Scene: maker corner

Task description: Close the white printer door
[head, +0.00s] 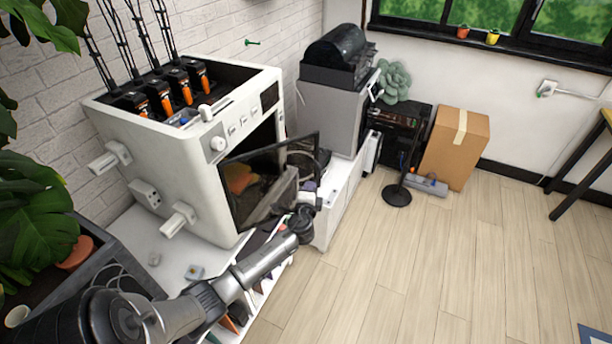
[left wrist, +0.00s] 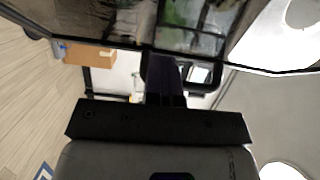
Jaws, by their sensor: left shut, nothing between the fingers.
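The white printer (head: 165,160) stands on a white shelf unit at the left. Its door (head: 262,190), a dark-framed see-through panel, stands open and swung out from the front. In the left wrist view the door's panel (left wrist: 100,20) and dark frame cross the top. My left gripper (head: 306,199) is shut and empty, at the lower part of the door's outer edge. In the left wrist view the gripper's dark fingers (left wrist: 165,75) reach up to the frame; whether they touch it I cannot tell. My right gripper is in neither view.
A grey machine (head: 335,112) stands behind the printer on the white shelf unit (head: 338,205). A cardboard box (head: 455,150) and a black round-based stand (head: 397,194) are on the floor. Plant leaves (head: 35,220) hang at the left.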

